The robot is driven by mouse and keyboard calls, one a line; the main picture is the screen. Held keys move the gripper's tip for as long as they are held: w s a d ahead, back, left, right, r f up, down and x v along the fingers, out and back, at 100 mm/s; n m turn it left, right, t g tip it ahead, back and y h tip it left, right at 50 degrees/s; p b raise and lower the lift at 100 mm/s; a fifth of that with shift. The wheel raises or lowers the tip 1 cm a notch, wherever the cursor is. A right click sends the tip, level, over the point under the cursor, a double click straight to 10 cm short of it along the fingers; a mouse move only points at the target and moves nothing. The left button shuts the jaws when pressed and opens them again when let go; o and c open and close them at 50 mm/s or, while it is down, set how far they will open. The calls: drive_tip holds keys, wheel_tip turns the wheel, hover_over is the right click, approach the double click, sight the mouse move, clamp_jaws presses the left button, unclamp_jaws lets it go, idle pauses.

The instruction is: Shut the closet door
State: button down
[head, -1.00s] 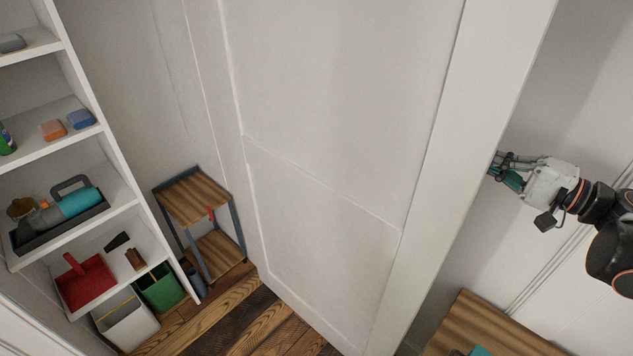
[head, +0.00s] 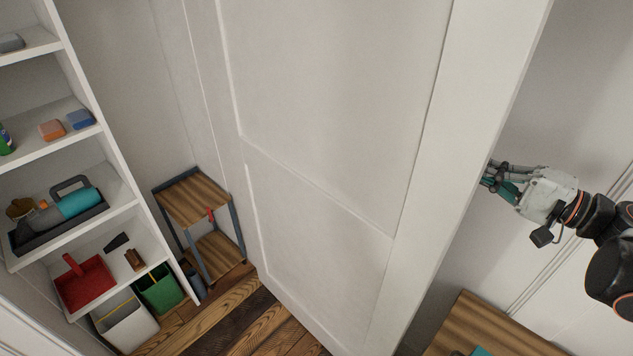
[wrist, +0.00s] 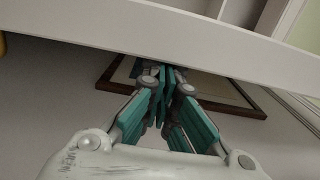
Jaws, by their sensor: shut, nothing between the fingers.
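The white panelled closet door (head: 330,130) stands open in the middle of the head view, its near edge (head: 470,160) running down toward the floor. My gripper (head: 488,178) is to the right of that edge, its fingertips partly hidden behind it. In the wrist view my gripper (wrist: 160,75) is shut and empty, its teal fingers together just below a white edge, which looks like the door's (wrist: 180,40). I cannot tell whether the fingertips touch the door.
White shelves (head: 120,205) at left hold a red dustpan (head: 85,287), a caddy and sponges. A small wood-topped stand (head: 195,200) and a green bin (head: 160,288) are on the floor. A wooden surface (head: 480,325) is at lower right. A dark frame (wrist: 235,100) shows in the wrist view.

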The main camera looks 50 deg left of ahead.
sight(474, 187)
drive_tip(key=shift+s, duration=2.8)
drive_tip(key=s, duration=0.7)
drive_tip(key=shift+a+b, duration=0.2)
drive_tip(key=shift+b, duration=0.1)
drive_tip(key=shift+s, duration=0.15)
drive_tip(key=s+a, duration=0.1)
drive_tip(key=s, duration=0.6)
drive_tip(key=shift+s+a, duration=0.1)
drive_tip(key=shift+s, duration=0.1)
drive_tip(key=s+a, duration=0.1)
drive_tip(key=s, duration=0.6)
drive_tip(key=shift+a+p, duration=0.35)
drive_tip(key=shift+p, duration=0.05)
